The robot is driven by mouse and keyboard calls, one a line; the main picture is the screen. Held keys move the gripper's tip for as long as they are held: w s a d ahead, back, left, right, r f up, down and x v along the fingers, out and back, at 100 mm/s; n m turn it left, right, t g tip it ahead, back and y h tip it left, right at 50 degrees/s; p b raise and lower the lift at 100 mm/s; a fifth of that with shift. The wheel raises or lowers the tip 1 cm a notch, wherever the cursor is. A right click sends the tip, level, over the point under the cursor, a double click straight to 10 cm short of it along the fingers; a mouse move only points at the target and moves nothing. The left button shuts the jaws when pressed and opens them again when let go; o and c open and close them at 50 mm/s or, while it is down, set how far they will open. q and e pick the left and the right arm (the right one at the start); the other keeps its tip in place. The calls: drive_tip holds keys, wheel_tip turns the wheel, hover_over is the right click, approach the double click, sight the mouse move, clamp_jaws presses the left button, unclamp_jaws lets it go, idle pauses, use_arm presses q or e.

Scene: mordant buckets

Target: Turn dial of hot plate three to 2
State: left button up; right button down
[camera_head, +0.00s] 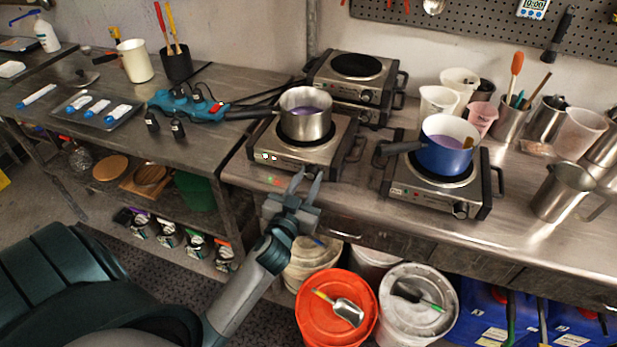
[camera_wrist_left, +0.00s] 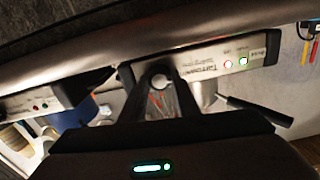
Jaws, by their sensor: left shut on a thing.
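A hot plate (camera_head: 290,158) at the front left of the steel counter carries a steel saucepan (camera_head: 305,122) with purple liquid. Its front panel (camera_wrist_left: 205,66) shows upside down in the left wrist view, with a red and a green light lit. My left gripper (camera_head: 307,184) is at the right part of this panel. Its fingers are shut on the round dial (camera_wrist_left: 160,78), which sits between the fingertips. The fingers hide most of the dial, and I cannot read its setting. My right gripper is not in view.
A second hot plate (camera_head: 437,193) with a blue pot (camera_head: 445,155) stands to the right. A third hot plate (camera_head: 352,92) stands behind, with no pot. The saucepan's handle (camera_head: 250,114) sticks out left. Buckets, one with an orange lid (camera_head: 322,290), stand below the counter.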

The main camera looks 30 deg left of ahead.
use_arm(q)
drive_tip(key=m+p, duration=0.1)
drive_tip(key=m, duration=0.4)
drive_tip(key=m+p, duration=0.1)
drive_tip(key=m, duration=0.4)
drive_tip(key=shift+d+f+m, duration=0.1)
drive_tip(key=shift+m, duration=0.3)
drive_tip(key=o, duration=1)
drive_tip(key=shift+o, duration=0.2)
drive_tip(key=shift+s+f, duration=0.1)
drive_tip(key=shift+s, duration=0.05)
